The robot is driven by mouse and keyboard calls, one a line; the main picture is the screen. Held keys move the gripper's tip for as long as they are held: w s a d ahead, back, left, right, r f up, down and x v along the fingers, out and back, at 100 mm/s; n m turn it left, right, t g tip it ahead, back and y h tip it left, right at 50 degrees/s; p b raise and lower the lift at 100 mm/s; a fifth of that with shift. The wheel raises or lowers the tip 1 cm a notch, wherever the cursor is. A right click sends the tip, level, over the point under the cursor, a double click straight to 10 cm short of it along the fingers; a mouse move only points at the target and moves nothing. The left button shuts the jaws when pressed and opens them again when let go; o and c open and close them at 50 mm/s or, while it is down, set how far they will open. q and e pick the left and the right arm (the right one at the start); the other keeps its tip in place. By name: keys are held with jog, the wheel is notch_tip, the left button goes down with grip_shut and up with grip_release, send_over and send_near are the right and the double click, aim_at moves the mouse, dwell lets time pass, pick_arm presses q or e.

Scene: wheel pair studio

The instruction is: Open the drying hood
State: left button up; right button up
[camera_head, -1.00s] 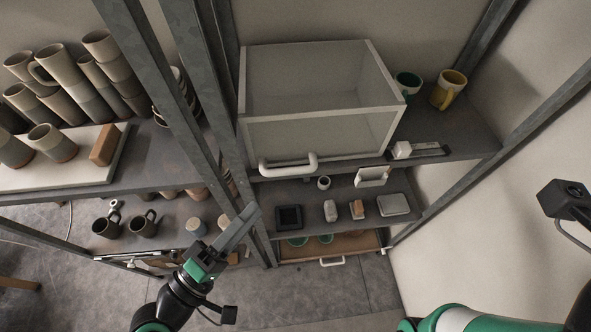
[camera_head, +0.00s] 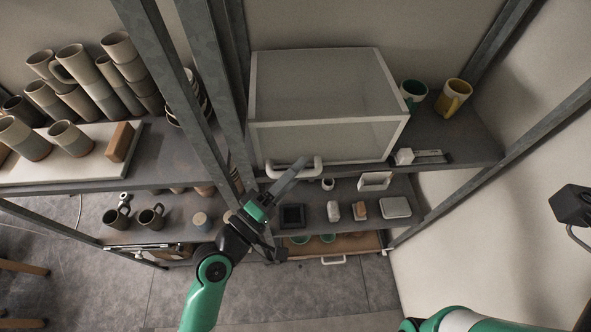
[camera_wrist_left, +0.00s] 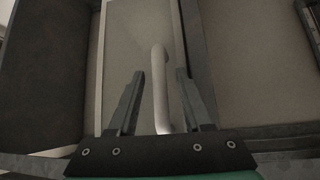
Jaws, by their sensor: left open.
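The drying hood (camera_head: 375,85) is a clear box with white edges on the upper shelf, and it looks closed. Its white bar handle (camera_head: 310,165) is at the lower left of its front. My left gripper (camera_head: 298,168) is at the handle in the head view. In the left wrist view, my left gripper (camera_wrist_left: 157,95) is open, and the white handle (camera_wrist_left: 160,85) shows between its two fingers. I cannot tell if the fingers touch it. The right gripper is not visible.
A green mug (camera_head: 413,95) and a yellow mug (camera_head: 453,97) stand right of the hood. A grey metal post (camera_head: 212,120) rises left of it. Small items, including a grey box (camera_head: 395,207), lie on the shelf below. Many mugs (camera_head: 95,80) fill the left shelf.

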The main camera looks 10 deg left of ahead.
pick_arm(q)
grip_shut()
dwell(1.3)
